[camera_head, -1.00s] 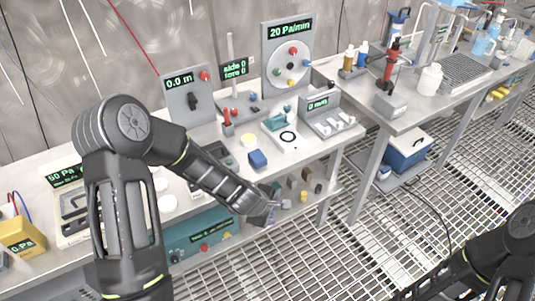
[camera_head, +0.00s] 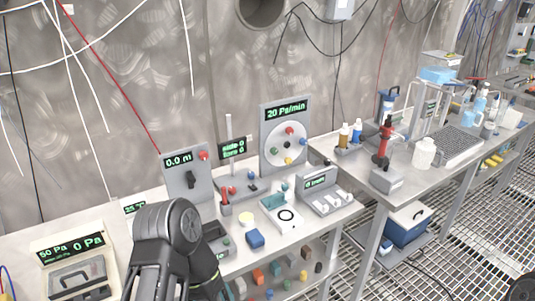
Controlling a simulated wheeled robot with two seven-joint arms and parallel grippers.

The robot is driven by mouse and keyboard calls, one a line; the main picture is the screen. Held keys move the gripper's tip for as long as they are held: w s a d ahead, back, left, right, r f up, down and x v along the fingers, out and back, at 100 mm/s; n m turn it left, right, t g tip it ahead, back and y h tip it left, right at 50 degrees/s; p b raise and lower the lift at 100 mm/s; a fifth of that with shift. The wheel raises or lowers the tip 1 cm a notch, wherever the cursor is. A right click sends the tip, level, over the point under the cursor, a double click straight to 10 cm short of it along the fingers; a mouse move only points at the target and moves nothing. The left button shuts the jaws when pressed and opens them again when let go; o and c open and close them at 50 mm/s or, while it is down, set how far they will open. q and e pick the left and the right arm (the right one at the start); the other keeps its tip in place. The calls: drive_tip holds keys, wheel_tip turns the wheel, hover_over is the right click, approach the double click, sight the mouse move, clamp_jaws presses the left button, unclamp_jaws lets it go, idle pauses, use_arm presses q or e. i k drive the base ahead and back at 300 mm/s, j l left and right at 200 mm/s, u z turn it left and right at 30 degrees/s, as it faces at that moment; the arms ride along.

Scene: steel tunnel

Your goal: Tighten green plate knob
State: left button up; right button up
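The grey upright panel (camera_head: 270,112) with a "20 Pa/min" display stands at the back of the bench. It carries a round pale plate (camera_head: 285,147) with small coloured knobs around its rim. The green knob (camera_head: 273,150) is on the plate's left side. A red knob (camera_head: 289,131) is at the top, a blue knob (camera_head: 303,142) at the right and a yellow knob (camera_head: 288,161) at the bottom. Nothing touches the plate. My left arm shows at the lower left, but its gripper is out of sight. My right gripper is also out of the picture.
In front of the panel are a red-handled device (camera_head: 224,201), a blue block (camera_head: 255,238), a white device with a black ring (camera_head: 284,216) and a grey bracket unit (camera_head: 320,194). The "0.0 m" panel (camera_head: 187,180) stands left. A second bench with bottles is at right.

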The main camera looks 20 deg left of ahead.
sight(274, 150)
drive_tip(key=l+u, duration=0.1)
drive_tip(key=u, duration=0.35)
drive_tip(key=i+l+u, duration=0.15)
drive_tip(key=u, duration=0.25)
drive_tip(key=l+u, duration=0.1)
drive_tip(key=u, duration=0.35)
drive_tip(key=l+u, duration=0.15)
drive_tip(key=u, duration=0.3)
drive_tip(key=l+u, duration=0.15)
drive_tip(key=l, duration=0.3)
drive_tip(key=l+u, duration=0.15)
drive_tip(key=l, duration=0.25)
drive_tip(key=k+l+u, duration=0.15)
drive_tip(key=l, duration=0.25)
drive_tip(key=l+u, duration=0.2)
drive_tip(key=l, duration=0.25)
drive_tip(key=k+l+u, duration=0.15)
drive_tip(key=l, duration=0.25)
drive_tip(key=k+l+u, duration=0.15)
drive_tip(key=l, duration=0.2)
drive_tip(key=k+l, duration=0.1)
drive_tip(key=l, duration=0.25)
drive_tip(key=k+l, duration=0.15)
drive_tip(key=l, duration=0.2)
